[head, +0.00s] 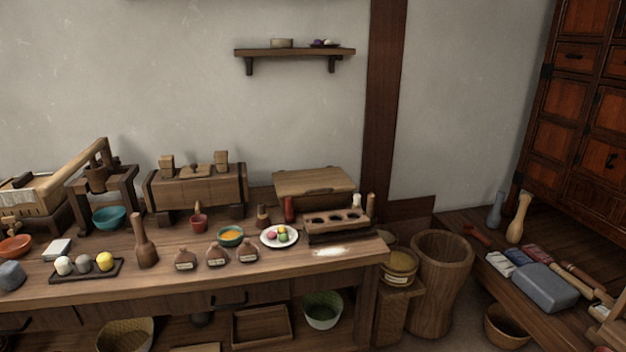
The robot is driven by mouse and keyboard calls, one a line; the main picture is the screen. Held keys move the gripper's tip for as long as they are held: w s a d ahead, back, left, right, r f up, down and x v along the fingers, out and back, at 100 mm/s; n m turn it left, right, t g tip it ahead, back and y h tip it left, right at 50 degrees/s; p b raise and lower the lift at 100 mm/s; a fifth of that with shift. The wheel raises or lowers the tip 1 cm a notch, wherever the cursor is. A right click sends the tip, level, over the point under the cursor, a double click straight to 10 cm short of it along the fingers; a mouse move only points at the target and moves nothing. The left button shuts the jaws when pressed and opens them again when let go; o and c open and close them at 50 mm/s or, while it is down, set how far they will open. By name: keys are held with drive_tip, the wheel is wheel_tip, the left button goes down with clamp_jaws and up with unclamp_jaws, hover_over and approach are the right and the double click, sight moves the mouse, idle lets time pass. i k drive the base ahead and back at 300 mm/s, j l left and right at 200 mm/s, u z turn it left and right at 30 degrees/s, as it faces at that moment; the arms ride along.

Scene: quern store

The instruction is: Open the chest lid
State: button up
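A low wooden box with a flat, light-brown lid (314,181) stands at the back right of the workbench, against the wall; it looks like the chest. The lid lies over the box and looks shut, though a dark line under its front edge is too small to read. A wooden block with round hollows (338,222) and a small dark red bottle (289,209) stand in front and hide much of the box's front. My gripper is not in view.
A wall shelf (295,52) hangs above. A tall wooden mortar (440,280) stands to the right.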

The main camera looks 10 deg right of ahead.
sight(307, 182)
drive_tip(key=i+z, duration=0.1)
drive_tip(key=i, duration=0.5)
drive_tip(key=i+j, duration=0.1)
drive_tip(key=i, duration=0.55)
drive_tip(key=i+z, duration=0.15)
drive_tip(key=z, duration=0.3)
